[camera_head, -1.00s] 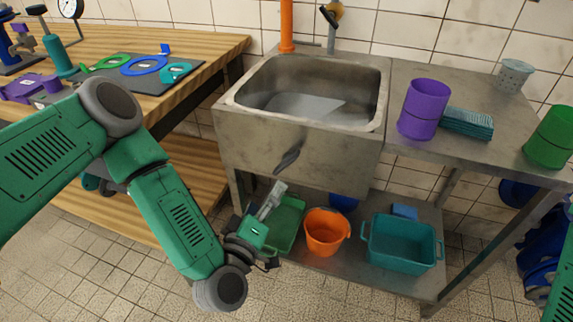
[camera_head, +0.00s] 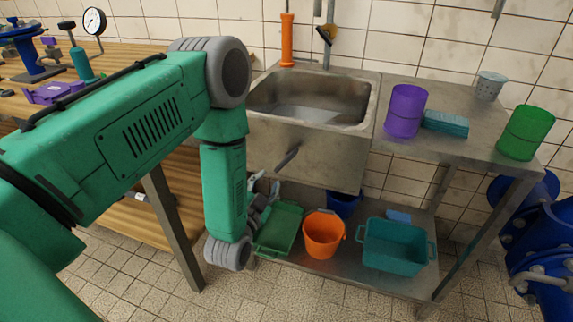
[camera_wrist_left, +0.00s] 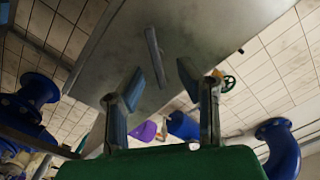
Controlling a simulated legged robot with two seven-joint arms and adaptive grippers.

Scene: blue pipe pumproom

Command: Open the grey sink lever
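The grey sink lever (camera_head: 287,157) sticks out from the front panel of the metal sink (camera_head: 310,120), slanting down to the left. In the left wrist view the lever (camera_wrist_left: 155,55) shows as a thin dark bar beyond the fingertips, toward the gap between them. My left gripper (camera_head: 264,185) is below and left of the lever in the head view, partly hidden by my green forearm. In the left wrist view my left gripper (camera_wrist_left: 160,78) has its two fingers spread, with nothing seen held. My right gripper is not in view.
A lower shelf holds a green tray (camera_head: 278,228), an orange bucket (camera_head: 323,235) and a teal crate (camera_head: 395,245). A wooden workbench (camera_head: 125,60) stands left. A purple cup (camera_head: 405,111) and a green cup (camera_head: 525,132) stand on the counter right of the basin.

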